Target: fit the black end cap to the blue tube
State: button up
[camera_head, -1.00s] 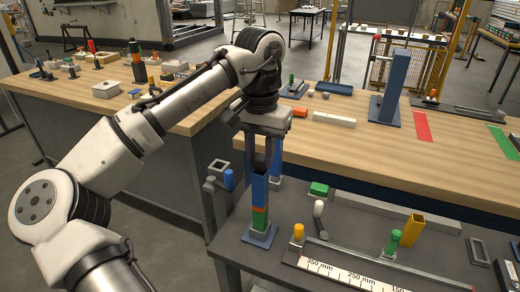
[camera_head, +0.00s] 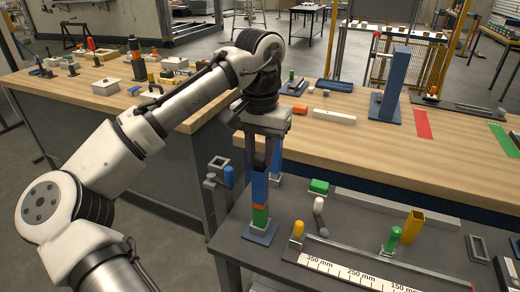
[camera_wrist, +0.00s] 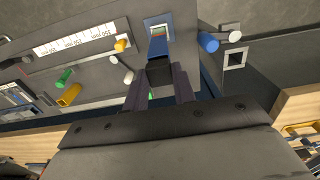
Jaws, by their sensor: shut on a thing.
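The blue tube (camera_head: 260,188) stands upright in a stack, with an orange band and a green block (camera_head: 261,216) below it, on a blue base plate (camera_head: 260,234). My gripper (camera_head: 262,158) points down over the top of the tube. It is shut on the black end cap (camera_wrist: 158,73), which shows between the fingers in the wrist view. The tube (camera_wrist: 158,46) lies straight beyond the cap there. In the head view the cap is dark between the fingers and appears to meet the tube top; how far it is seated I cannot tell.
A yellow-topped peg (camera_head: 297,230), a white bent part (camera_head: 319,215) and a green block (camera_head: 319,187) stand to the right on the grey table. A ruler (camera_head: 350,275) lies in front. A blue cylinder (camera_head: 229,176) and grey square frame are to the left.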

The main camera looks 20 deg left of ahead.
jog(key=shift+f, duration=0.35)
jog(key=o, duration=1)
jog(key=shift+o, duration=0.4)
jog(key=o, duration=0.5)
jog(key=shift+r, duration=0.1)
notch_tip(320, 180, up, 7)
jog(key=p, duration=0.6)
jog(key=shift+p, duration=0.35)
